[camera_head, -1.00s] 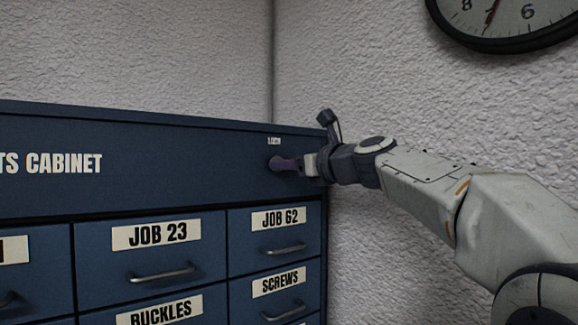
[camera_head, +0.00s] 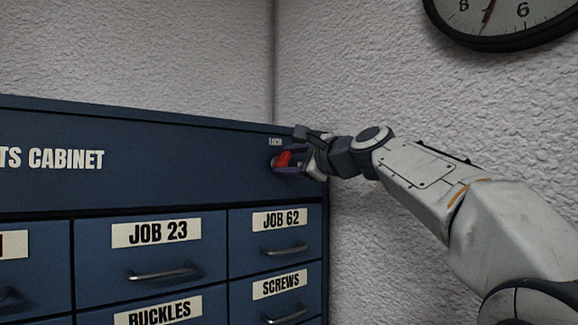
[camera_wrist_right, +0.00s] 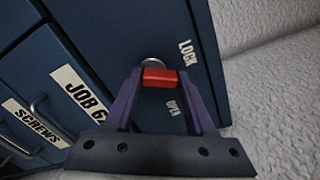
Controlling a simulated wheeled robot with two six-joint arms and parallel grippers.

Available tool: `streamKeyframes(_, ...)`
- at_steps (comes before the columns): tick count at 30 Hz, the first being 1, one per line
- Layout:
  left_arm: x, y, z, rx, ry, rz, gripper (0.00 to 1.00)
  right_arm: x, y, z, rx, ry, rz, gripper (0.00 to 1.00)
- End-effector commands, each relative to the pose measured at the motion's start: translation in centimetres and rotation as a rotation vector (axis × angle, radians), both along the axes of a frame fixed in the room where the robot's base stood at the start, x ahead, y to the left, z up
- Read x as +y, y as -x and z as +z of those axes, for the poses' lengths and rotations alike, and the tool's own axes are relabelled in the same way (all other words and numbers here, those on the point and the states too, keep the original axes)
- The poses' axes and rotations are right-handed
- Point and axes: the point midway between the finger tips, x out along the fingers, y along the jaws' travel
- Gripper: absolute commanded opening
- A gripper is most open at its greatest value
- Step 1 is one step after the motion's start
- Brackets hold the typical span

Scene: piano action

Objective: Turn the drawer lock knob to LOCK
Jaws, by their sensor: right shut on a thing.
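The drawer lock knob has a red grip (camera_head: 284,158) in front of a round metal base on the cabinet's top panel, near its right edge. It also shows in the right wrist view as a red bar (camera_wrist_right: 160,78). My right gripper (camera_head: 287,160) is shut on the red knob, one purple finger on each side. A LOCK label (camera_wrist_right: 187,54) and an OPEN label (camera_wrist_right: 173,108) stand beside the knob in the wrist view. In the head view the LOCK label (camera_head: 275,142) sits just above the knob. My left gripper is not in view.
The blue cabinet (camera_head: 180,180) carries several labelled drawers with metal handles (camera_head: 285,250) below the knob. A textured white wall (camera_head: 400,100) stands close to its right side. A clock (camera_head: 500,20) hangs at the upper right.

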Motion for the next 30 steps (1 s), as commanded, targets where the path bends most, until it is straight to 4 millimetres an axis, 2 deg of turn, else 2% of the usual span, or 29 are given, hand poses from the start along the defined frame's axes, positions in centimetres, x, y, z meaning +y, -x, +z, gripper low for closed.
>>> streamKeyframes(15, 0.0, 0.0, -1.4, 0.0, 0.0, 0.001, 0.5, 0.4, 0.3, -0.1, -0.237, 0.329, 0.004, 0.0)
streamKeyframes(30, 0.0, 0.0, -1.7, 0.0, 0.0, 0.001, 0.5, 0.6, 0.3, 0.0, -0.31, 0.432, 0.005, 0.0)
